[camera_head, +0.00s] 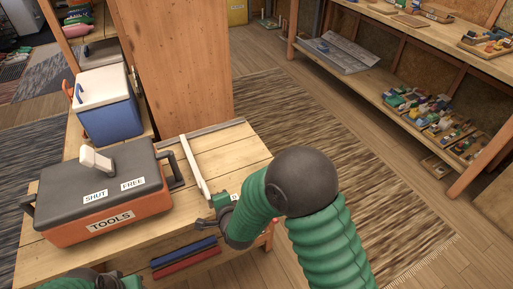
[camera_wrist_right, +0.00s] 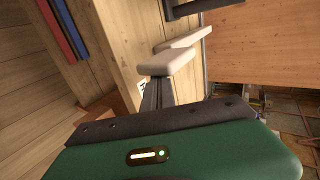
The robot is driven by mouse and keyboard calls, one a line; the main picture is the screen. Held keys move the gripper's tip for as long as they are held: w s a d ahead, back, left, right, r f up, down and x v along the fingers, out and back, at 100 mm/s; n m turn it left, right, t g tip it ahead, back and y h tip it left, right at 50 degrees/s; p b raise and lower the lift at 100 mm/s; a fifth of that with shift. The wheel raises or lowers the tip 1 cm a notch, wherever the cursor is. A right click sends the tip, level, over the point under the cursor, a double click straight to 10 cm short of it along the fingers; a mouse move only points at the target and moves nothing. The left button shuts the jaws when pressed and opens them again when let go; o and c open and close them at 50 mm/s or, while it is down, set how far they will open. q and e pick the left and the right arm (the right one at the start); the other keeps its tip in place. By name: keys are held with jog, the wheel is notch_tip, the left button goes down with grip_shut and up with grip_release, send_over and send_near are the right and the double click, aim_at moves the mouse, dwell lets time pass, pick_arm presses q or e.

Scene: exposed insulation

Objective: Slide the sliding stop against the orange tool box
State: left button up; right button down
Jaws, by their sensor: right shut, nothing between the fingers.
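The orange tool box (camera_head: 75,232) with a grey lid sits on the wooden bench at the left of the head view. A white lever stands on its lid beside SHUT and FREE labels. The sliding stop (camera_head: 194,163), a pale narrow bar, lies across the bench to the right of the box, with a gap between them. It also shows in the right wrist view (camera_wrist_right: 184,49). My right gripper (camera_head: 208,212) is shut and empty at the near end of the stop; I cannot tell whether they touch. My left gripper (camera_head: 95,279) is partly in view at the bottom edge, its fingers unclear.
A blue and white cooler (camera_head: 108,112) stands behind the tool box, beside a tall wooden panel (camera_head: 185,60). Blue and red strips (camera_head: 184,251) lie at the bench's front. The bench right of the stop is clear. Shelves with small toys stand at right.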

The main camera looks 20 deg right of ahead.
jog(key=shift+a, duration=0.15)
jog(key=shift+s+a, duration=0.15)
jog(key=shift+a, duration=1.65)
jog(key=shift+d, duration=1.3)
notch_tip(320, 180, up, 9)
jog(key=p, duration=0.7)
jog(key=shift+r, duration=0.15)
